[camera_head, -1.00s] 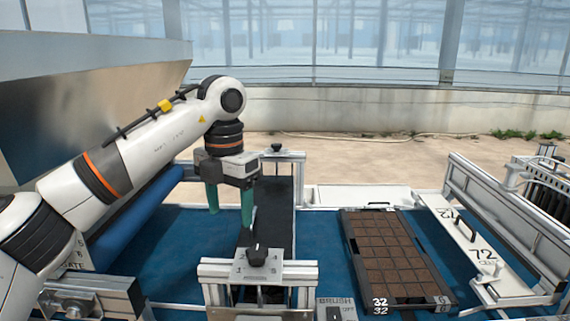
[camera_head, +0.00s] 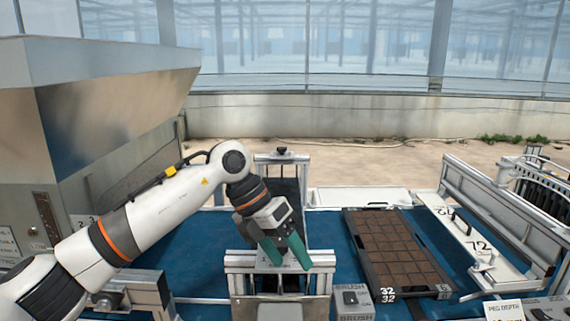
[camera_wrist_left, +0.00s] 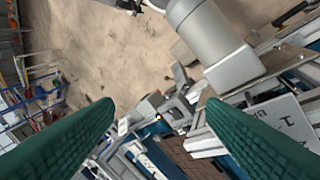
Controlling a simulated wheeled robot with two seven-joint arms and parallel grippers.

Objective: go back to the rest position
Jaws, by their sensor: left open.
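My left gripper (camera_head: 290,262) hangs from the white arm at the centre of the head view, tilted down to the right. Its two green fingers are apart with nothing between them. They are in front of the near metal bracket (camera_head: 243,262) and hide its knob; I cannot tell whether they touch it. In the left wrist view the open fingers (camera_wrist_left: 160,112) frame sandy ground and parts of the machine. My right gripper is in neither view.
A dark cell tray (camera_head: 400,250) marked 32 lies on the blue belt (camera_head: 200,250), right of the gripper. A white plate (camera_head: 470,240) marked 72 stands farther right. A large metal hopper (camera_head: 110,85) rises at left.

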